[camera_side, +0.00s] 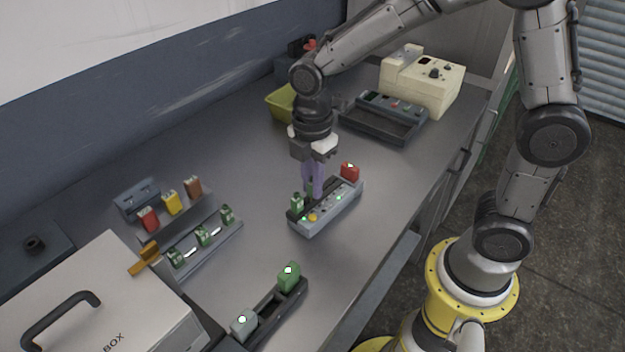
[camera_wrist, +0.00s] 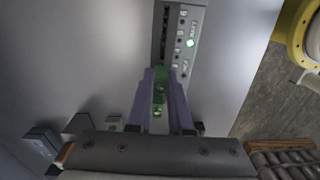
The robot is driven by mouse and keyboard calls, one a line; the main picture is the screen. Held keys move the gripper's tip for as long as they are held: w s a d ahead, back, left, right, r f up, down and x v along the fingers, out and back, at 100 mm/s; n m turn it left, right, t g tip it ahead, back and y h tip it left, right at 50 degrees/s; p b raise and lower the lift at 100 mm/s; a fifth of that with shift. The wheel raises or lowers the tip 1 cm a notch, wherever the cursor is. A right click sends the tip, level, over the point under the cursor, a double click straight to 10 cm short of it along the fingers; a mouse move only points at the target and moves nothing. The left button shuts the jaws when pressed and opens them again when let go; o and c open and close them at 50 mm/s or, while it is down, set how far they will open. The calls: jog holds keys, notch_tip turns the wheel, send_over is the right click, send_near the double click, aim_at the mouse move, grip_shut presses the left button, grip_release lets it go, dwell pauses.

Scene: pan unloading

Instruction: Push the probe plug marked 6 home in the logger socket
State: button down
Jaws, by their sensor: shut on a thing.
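The logger (camera_side: 327,212) is a grey block on the bench with a row of sockets, small lights and buttons; it also shows in the wrist view (camera_wrist: 200,22). My gripper (camera_side: 313,190) points down over the middle of its socket row. Its purple fingers are shut on a green plug (camera_wrist: 159,84), which is mostly hidden in the side view. I cannot read a number on it or tell how deep it sits. Another green plug (camera_side: 296,203) stands at the logger's near-left end, and a red plug (camera_side: 350,172) at its far-right end.
Left of the logger, a rack (camera_side: 212,245) holds several green plugs, with red, yellow and brown blocks behind. A dark holder (camera_side: 264,311) carries a green and a grey block. A large box (camera_side: 100,300) stands front left. A grey tray (camera_side: 385,127) lies behind the logger.

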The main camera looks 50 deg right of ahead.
jog(key=shift+f, duration=0.4)
jog(key=c, duration=0.8)
grip_release()
jog(key=shift+o, duration=0.2)
notch_tip(320, 180, up, 14)
